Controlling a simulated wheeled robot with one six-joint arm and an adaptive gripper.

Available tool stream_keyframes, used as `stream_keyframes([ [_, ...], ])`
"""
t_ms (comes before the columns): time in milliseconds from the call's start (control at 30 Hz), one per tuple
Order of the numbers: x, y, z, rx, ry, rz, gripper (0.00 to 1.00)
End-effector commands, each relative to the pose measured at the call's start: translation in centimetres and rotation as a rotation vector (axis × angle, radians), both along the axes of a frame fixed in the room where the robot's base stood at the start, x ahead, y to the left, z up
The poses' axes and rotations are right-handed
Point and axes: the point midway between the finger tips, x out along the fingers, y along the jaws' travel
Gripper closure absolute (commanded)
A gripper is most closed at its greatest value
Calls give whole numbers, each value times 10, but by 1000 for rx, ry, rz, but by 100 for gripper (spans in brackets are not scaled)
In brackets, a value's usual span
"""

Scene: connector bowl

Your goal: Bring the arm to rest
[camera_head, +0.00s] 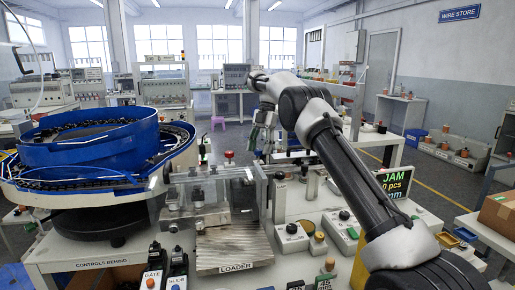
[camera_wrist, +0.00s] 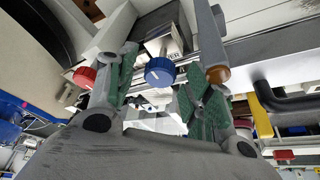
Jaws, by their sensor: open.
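My arm (camera_head: 345,165) reaches up from the lower right and bends over to the left at the top. My gripper (camera_head: 262,142) hangs down from its end above the back of the machine table, partly lost against the clutter. In the wrist view my gripper (camera_wrist: 160,88) shows two fingers with green pads, spread apart. I see nothing held between them. A blue knob (camera_wrist: 160,71) and a red knob (camera_wrist: 85,77) show beyond the fingers; I cannot tell how far off they are.
A blue bowl feeder (camera_head: 85,150) stands at the left. A clear-covered unit (camera_head: 215,195) stands beside the loader plate (camera_head: 235,248). Small control boxes (camera_head: 291,237) sit on the table near my arm. A cardboard box (camera_head: 497,215) is at the far right.

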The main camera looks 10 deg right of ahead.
Motion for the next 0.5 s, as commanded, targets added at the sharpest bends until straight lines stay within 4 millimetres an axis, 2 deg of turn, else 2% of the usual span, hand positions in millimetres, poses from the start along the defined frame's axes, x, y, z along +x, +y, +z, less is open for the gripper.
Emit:
stream_keyframes([
  [167,-7,-5,19,-24,-3,-73,49],
  [267,-22,-14,49,-68,-8,-206,49],
  [400,-67,-34,104,-146,-17,-505,49],
  [500,-108,-50,134,-191,-24,-729,49],
])
